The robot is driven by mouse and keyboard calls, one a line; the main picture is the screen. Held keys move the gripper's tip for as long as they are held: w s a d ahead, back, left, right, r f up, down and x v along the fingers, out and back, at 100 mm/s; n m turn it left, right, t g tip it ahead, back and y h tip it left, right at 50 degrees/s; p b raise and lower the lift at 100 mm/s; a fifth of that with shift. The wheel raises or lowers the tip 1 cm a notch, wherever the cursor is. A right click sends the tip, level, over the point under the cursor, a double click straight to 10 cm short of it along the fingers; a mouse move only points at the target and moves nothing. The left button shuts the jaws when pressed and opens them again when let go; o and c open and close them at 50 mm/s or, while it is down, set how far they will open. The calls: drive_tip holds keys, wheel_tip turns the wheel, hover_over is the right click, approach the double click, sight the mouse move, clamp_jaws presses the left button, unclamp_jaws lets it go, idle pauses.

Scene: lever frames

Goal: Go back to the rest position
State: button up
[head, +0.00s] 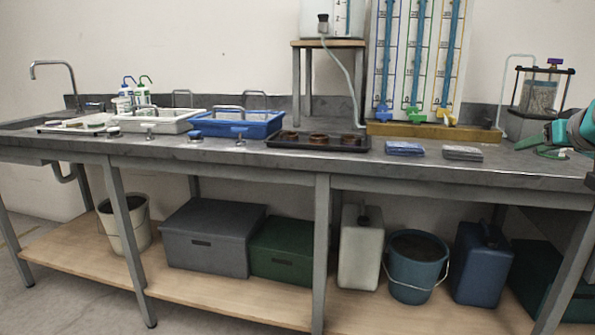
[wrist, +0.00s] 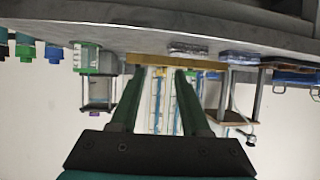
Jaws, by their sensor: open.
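My gripper (wrist: 159,73) is open in the wrist view, with nothing between its two dark green fingers. That view is upside down and looks toward the wall, with the yellow wooden base and the tube panel beyond the fingers. In the head view, part of my teal arm shows at the right edge, above the right end of the bench (head: 230,150). The tube panel (head: 432,60) stands at the back of the bench. It has a blue valve (head: 382,112), a green valve (head: 414,115) and a yellow valve (head: 446,118) at its foot.
A glass apparatus in a frame (head: 538,97) stands at the back right, near my arm. A blue pack (head: 404,148) and a grey pack (head: 462,153) lie at the front. A dark tray (head: 280,143), a blue basin (head: 265,130) and a wooden stand (head: 328,44) are farther left.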

drive_tip(key=s+a+f+n+g+y, duration=0.1)
drive_tip(key=s+a+f+g, duration=0.15)
drive_tip(key=a+f, duration=0.45)
drive_tip(key=s+a+f+n+g+y, duration=0.1)
drive_tip(key=s+a+f+g, duration=0.2)
drive_tip(key=a, duration=0.7)
drive_tip(key=s+a+f+n+g+y, duration=0.1)
drive_tip(key=s+a+f, duration=0.1)
drive_tip(key=a+f, duration=0.55)
drive_tip(key=s+a+f+g, duration=0.2)
drive_tip(key=s+f, duration=0.4)
drive_tip(key=s, duration=0.3)
drive_tip(key=s+a+f+g, duration=0.3)
drive_tip(key=s+f, duration=0.3)
drive_tip(key=s, duration=0.4)
drive_tip(key=s+a+f+m+g+h, duration=0.1)
drive_tip(key=s+a+f+g, duration=0.2)
drive_tip(key=s+f, duration=0.3)
drive_tip(key=s, duration=0.4)
drive_tip(key=shift+c, duration=0.3)
